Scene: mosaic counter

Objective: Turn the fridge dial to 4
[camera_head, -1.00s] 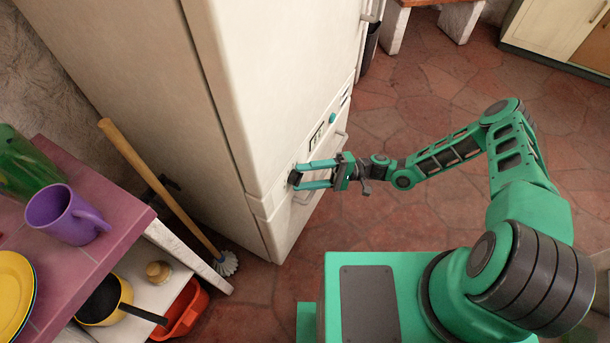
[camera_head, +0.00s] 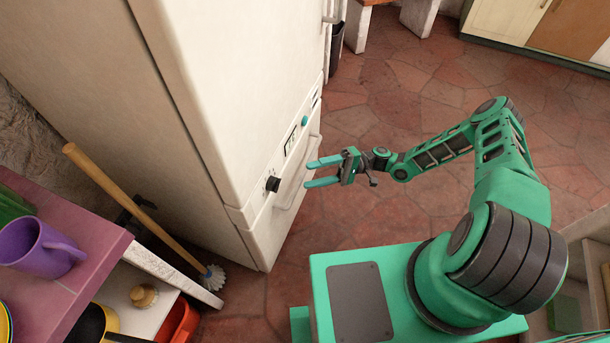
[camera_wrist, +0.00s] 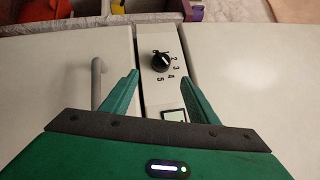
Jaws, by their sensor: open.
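The fridge (camera_head: 215,90) is cream-white and stands left of my arm. Its black round dial (camera_head: 272,184) sits on the strip between the doors. In the wrist view the dial (camera_wrist: 160,62) has numbers around its right and lower side, with 2, 3, 4 and 5 readable. A pale mark on the knob seems to point to the lower right, near 3 or 4; I cannot tell exactly which. My gripper (camera_head: 310,173) is open and empty, facing the strip, a short way off the dial. In the wrist view its fingertips (camera_wrist: 160,76) frame the dial without touching it.
A broom (camera_head: 140,200) leans by the purple-topped table (camera_head: 90,270) at left. The floor right of the fridge is open.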

